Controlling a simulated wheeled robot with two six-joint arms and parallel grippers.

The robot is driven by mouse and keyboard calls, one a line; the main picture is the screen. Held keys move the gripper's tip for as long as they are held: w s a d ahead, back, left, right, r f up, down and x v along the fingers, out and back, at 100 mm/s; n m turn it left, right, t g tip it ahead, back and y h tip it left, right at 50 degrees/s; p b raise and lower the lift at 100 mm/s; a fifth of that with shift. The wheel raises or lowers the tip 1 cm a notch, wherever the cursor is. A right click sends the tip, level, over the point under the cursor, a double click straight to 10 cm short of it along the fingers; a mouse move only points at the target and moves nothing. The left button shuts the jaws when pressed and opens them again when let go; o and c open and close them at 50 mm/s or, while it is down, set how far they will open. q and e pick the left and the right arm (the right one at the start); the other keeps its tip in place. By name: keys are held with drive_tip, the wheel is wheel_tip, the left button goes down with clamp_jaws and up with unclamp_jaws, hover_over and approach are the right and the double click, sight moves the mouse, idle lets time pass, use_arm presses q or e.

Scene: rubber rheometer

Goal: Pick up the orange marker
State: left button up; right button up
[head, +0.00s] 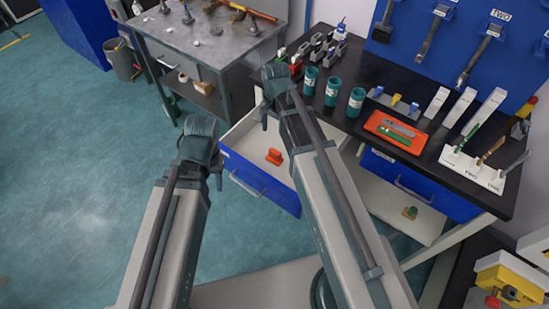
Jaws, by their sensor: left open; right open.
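A small orange piece, which seems to be the orange marker (274,157), stands inside the open blue-fronted drawer (262,181) in the middle of the head view. My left gripper (215,170) is to the left of the drawer, apart from the marker, with its fingers mostly hidden behind my wrist. My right gripper (265,115) is beyond and slightly left of the marker, near the drawer's far end, with its fingers also mostly hidden. Both grippers are open, and I see nothing held.
The black bench (350,127) carries several teal cups, an orange tray (395,131) and a white rack (480,170) of tools. A grey table (208,48) stands at the upper left; the left floor is clear.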

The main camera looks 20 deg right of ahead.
sight(275, 151)
drive_tip(key=shift+w+f+b, duration=0.1)
drive_tip(key=shift+f+b, duration=5.45)
drive_tip(key=shift+f, duration=0.45)
use_arm(q)
wheel_tip(275, 151, down, 12)
use_arm(e)
drive_tip(key=shift+r, duration=0.1)
clamp_jaws()
use_arm(q)
drive_tip(key=shift+r, duration=0.1)
use_arm(e)
wheel_tip(275, 151, up, 10)
drive_tip(key=p, duration=1)
use_arm(q)
wheel_tip(275, 151, up, 10)
